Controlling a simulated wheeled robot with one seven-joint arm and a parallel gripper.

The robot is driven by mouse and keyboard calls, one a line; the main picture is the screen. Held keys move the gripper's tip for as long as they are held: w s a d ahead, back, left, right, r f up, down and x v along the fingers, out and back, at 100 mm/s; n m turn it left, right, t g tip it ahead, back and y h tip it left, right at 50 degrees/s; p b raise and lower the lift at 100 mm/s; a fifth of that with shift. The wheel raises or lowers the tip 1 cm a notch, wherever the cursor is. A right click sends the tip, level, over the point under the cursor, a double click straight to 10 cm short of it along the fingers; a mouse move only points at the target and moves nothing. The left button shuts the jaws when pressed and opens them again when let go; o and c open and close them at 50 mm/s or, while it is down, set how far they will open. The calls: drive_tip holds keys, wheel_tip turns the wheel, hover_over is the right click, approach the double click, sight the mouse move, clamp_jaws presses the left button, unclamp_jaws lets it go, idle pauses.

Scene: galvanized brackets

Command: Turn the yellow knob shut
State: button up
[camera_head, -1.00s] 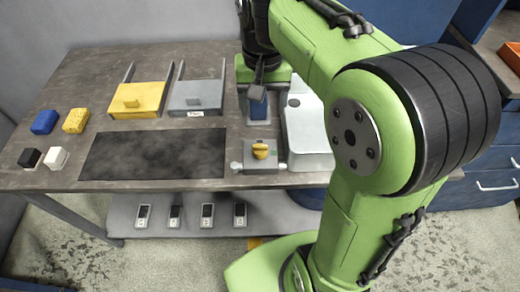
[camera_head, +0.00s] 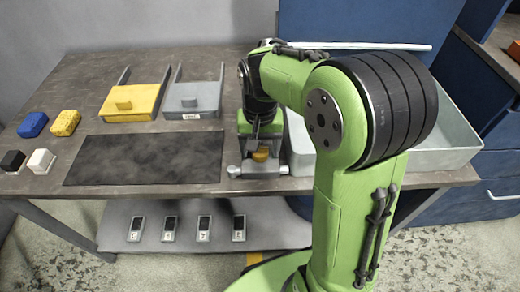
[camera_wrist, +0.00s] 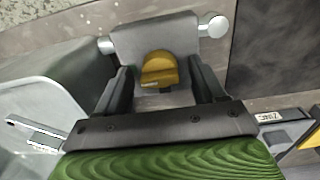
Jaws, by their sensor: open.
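The yellow knob (camera_head: 261,154) sits on a grey valve block (camera_head: 262,168) with short pipe ends at its sides, at the front edge of the table. In the wrist view the knob (camera_wrist: 159,71) stands in the middle of the grey block (camera_wrist: 185,27). My gripper (camera_wrist: 160,80) is open, with one dark finger on each side of the knob. A gap shows between the knob and each finger. In the head view my gripper (camera_head: 260,140) is above the block and partly hides the knob.
A metal tray (camera_head: 455,150) stands right of the block, partly behind my arm. A dark mat (camera_head: 145,158) lies to the left. A yellow drawer (camera_head: 130,103) and a grey drawer (camera_head: 194,98) are behind it. Blue, yellow, black and white blocks lie far left.

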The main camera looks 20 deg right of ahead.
drive_tip(key=c, duration=1.1)
drive_tip(key=shift+o, duration=0.2)
drive_tip(key=shift+r+n, duration=0.1)
drive_tip(key=shift+n, duration=0.3)
drive_tip(key=n+p, duration=0.2)
drive_tip(key=n, duration=0.1)
drive_tip(key=shift+n, duration=0.3)
drive_tip(key=n+p, duration=0.1)
drive_tip(key=n, duration=0.3)
drive_tip(key=shift+n+p, duration=0.3)
drive_tip(key=shift+p, duration=0.1)
drive_tip(key=n+p, duration=0.1)
drive_tip(key=n, duration=0.3)
drive_tip(key=shift+n+p, duration=0.5)
drive_tip(key=shift+n, duration=2)
